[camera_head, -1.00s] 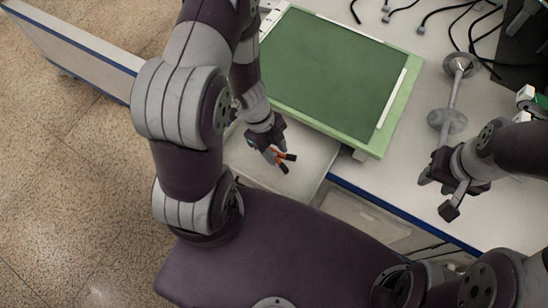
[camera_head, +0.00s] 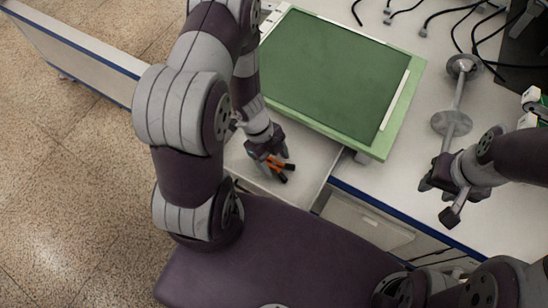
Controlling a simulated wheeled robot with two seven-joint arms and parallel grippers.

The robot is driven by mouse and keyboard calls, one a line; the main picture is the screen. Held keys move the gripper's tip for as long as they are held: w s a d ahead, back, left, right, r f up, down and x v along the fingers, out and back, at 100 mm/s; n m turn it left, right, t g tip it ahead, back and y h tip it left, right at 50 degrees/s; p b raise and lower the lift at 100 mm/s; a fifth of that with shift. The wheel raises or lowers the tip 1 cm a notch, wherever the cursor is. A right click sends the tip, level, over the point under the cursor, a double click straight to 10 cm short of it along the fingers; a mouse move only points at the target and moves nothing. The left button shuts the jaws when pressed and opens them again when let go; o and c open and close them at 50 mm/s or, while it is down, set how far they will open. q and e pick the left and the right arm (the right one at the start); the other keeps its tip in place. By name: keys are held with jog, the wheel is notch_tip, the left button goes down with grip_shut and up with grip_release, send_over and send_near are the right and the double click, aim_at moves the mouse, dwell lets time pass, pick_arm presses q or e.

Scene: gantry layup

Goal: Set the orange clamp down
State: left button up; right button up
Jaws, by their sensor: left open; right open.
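The orange clamp (camera_head: 277,166), with dark handle ends, is at the pale surface (camera_head: 311,163) in front of the green board. My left gripper (camera_head: 272,172) is open right at the clamp, with its fingers around or beside it; the fingers partly cover it. I cannot tell whether they touch it. My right gripper (camera_head: 440,202) is open and empty above the white table at the right, away from the clamp.
The green board (camera_head: 335,72) in its pale green frame lies behind the clamp. A grey dumbbell-shaped stand (camera_head: 457,95) stands at the right, near black cables (camera_head: 433,22). A blue-edged table front (camera_head: 395,213) runs below my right gripper.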

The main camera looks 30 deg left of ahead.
pick_arm(q)
jog(key=w+a+r+n+t+y+p, duration=0.1)
jog(key=w+a+r+n+t+p, duration=0.15)
jog(key=r, duration=0.45)
jog(key=w+a+r+n+t+y+p, duration=0.1)
jog(key=w+a+r+n+y+p, duration=0.1)
jog(key=w+r+n, duration=0.3)
jog(key=w+a+r+n+t+y+p, duration=0.1)
jog(key=w+a+r+p, duration=0.1)
jog(key=r, duration=0.6)
jog(key=s+d+r+n+g, duration=0.2)
jog(key=s+d+r+n, duration=0.3)
jog(key=n, duration=0.7)
jog(key=s+r, duration=0.2)
jog(key=s, duration=0.2)
jog(key=shift+s+d+r, duration=0.15)
jog(key=shift+s, duration=0.05)
